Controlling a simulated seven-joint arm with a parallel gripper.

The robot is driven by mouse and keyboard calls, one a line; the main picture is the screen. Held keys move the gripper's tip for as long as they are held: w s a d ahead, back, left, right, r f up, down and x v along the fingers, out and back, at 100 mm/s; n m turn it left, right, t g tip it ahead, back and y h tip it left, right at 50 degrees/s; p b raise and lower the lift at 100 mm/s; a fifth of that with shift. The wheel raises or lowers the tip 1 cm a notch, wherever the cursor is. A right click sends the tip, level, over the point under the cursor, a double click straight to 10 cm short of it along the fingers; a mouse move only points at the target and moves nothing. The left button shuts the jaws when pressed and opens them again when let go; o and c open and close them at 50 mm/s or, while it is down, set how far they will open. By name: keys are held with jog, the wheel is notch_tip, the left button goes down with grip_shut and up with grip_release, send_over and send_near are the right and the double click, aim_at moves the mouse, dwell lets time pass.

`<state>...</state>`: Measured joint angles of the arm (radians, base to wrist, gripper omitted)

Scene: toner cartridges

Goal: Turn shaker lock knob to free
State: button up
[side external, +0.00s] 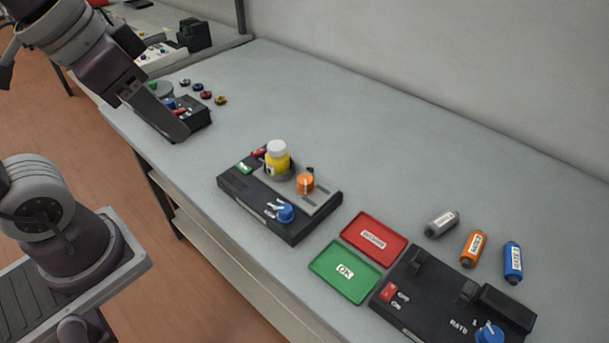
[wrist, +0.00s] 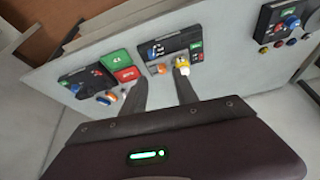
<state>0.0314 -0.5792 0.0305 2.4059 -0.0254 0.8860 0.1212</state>
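The shaker (side external: 255,205) is a black box in the middle of the table. A yellow bottle with a white cap (side external: 278,160) stands upright on it. An orange knob (side external: 305,183) is beside the bottle, and a blue knob (side external: 285,212) is at the front by small labels I cannot read. Which is the lock knob I cannot tell. In the wrist view the shaker (wrist: 172,54) shows beyond the fingers, with the orange knob (wrist: 157,68) and bottle (wrist: 182,66). My gripper (wrist: 161,80) is open and empty, high above and apart from the shaker.
A green OK tray (side external: 344,272) and red tray (side external: 374,238) lie right of the shaker. Beyond them are a black rate device (side external: 425,298) and three cartridges (side external: 474,249). Another black device (side external: 190,122) stands at far left. The table behind the shaker is clear.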

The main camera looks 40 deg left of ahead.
jog(key=shift+o, duration=1.4)
jog(key=w+d+f+m+g, duration=0.1)
jog(key=w+f+m+g, duration=0.1)
jog(key=w, duration=0.8)
jog(key=shift+w+d+f+m+h, duration=0.15)
jog(key=shift+w+d+m+h, duration=0.15)
jog(key=shift+m, duration=0.4)
jog(key=m+g, duration=0.3)
jog(key=m, duration=0.2)
send_near(304, 178)
jog(key=shift+s+d+y, duration=0.25)
jog(key=shift+d+y, duration=0.15)
jog(key=shift+d, duration=0.1)
jog(key=shift+m, duration=0.3)
jog(key=f, duration=0.8)
jog(key=shift+w+f, duration=0.25)
jog(key=shift+f, duration=0.15)
grip_shut()
